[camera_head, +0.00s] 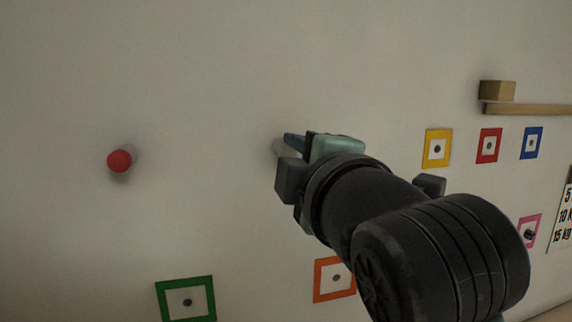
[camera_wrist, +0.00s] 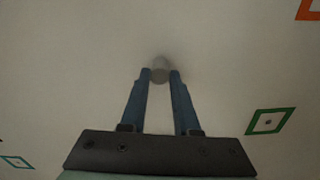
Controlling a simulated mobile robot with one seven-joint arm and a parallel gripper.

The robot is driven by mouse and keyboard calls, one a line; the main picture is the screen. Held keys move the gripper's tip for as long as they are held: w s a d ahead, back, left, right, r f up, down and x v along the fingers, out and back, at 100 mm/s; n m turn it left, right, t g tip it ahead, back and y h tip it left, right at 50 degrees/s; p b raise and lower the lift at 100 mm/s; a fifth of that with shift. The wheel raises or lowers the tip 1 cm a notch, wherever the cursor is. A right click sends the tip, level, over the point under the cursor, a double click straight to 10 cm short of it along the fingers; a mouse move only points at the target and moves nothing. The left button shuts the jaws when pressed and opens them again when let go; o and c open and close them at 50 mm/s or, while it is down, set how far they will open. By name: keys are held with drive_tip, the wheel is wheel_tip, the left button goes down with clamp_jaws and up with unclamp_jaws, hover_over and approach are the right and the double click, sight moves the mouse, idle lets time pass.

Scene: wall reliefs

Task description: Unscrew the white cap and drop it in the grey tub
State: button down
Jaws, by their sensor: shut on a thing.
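The white cap (camera_wrist: 160,72) sits against the pale wall in the wrist view, between the tips of my two blue fingers. My gripper (camera_wrist: 160,77) is shut on it, one finger on each side. In the head view my gripper (camera_head: 284,142) reaches the wall at the middle of the picture, and a pale bit of the cap (camera_head: 279,148) shows beside the fingers; the rest is hidden. The grey tub is in neither view.
A red cap (camera_head: 119,161) sticks out of the wall at left. Coloured square frames, such as green (camera_head: 187,301), orange (camera_head: 334,279) and yellow (camera_head: 437,148), are on the wall. A wooden block (camera_head: 497,91) rests on a narrow ledge (camera_head: 530,109) at upper right. The upper left wall is bare.

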drive_tip(key=shift+r, duration=0.1)
drive_tip(key=n+b, duration=0.2)
drive_tip(key=n, duration=0.2)
drive_tip(key=shift+d, duration=0.1)
drive_tip(key=shift+n, duration=0.8)
drive_tip(key=shift+s+n+b, duration=0.1)
drive_tip(key=shift+n+b, duration=0.6)
drive_tip(key=shift+n, duration=0.1)
drive_tip(key=n, duration=0.3)
drive_tip(key=shift+n+b, duration=0.3)
drive_tip(key=shift+b, duration=0.1)
